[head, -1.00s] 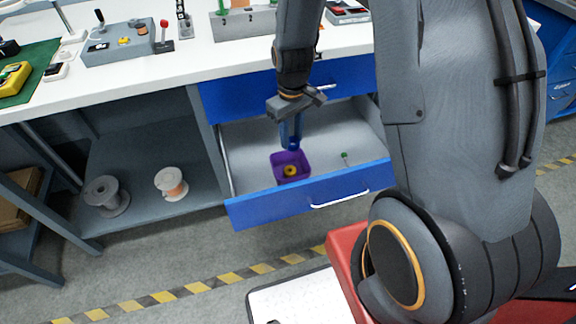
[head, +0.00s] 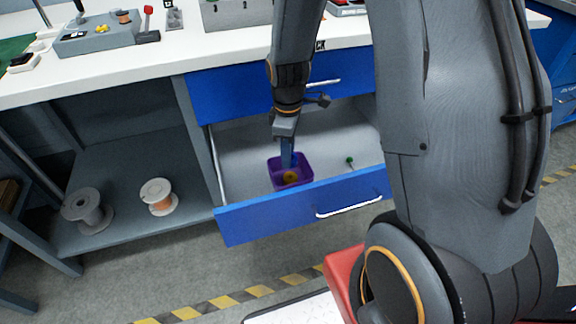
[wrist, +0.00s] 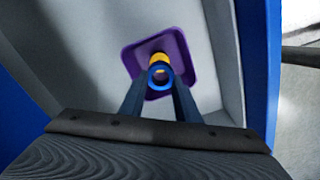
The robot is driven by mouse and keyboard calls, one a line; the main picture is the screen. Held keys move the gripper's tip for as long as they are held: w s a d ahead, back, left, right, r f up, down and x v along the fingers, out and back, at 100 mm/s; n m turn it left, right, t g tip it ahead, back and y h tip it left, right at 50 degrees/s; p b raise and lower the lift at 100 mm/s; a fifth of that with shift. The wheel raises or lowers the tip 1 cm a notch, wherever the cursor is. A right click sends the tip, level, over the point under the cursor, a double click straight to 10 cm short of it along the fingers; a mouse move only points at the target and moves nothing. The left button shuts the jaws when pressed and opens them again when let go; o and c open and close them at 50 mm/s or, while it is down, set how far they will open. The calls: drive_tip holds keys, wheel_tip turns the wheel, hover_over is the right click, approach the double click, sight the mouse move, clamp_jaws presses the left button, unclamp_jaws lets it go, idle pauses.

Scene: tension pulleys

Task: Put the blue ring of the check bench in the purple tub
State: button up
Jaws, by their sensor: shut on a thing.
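The blue ring (wrist: 160,76) is between the two fingertips of my gripper (wrist: 160,84) in the wrist view, and the fingers are shut on it. The purple tub (head: 307,181) stands in the open drawer; it also shows in the wrist view (wrist: 180,48). A yellow ring-like piece (head: 290,177) lies inside the tub. My gripper (head: 287,160) points down at the tub in the head view, its tips at or just above the tub's opening. The ring is hidden or too small to make out in the head view.
The open drawer (head: 300,216) has a blue front and grey inside. A green-topped piece (head: 349,161) lies in it, right of the tub. The white bench top (head: 190,60) bears several devices. Two spools (head: 160,196) stand on the shelf at left.

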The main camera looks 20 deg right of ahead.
drive_tip(key=shift+f, duration=2.35)
drive_tip(key=shift+f, duration=0.3)
drive_tip(key=shift+f+b, duration=0.3)
drive_tip(key=o, duration=1)
drive_tip(key=shift+o, duration=0.2)
drive_tip(key=shift+r, duration=0.1)
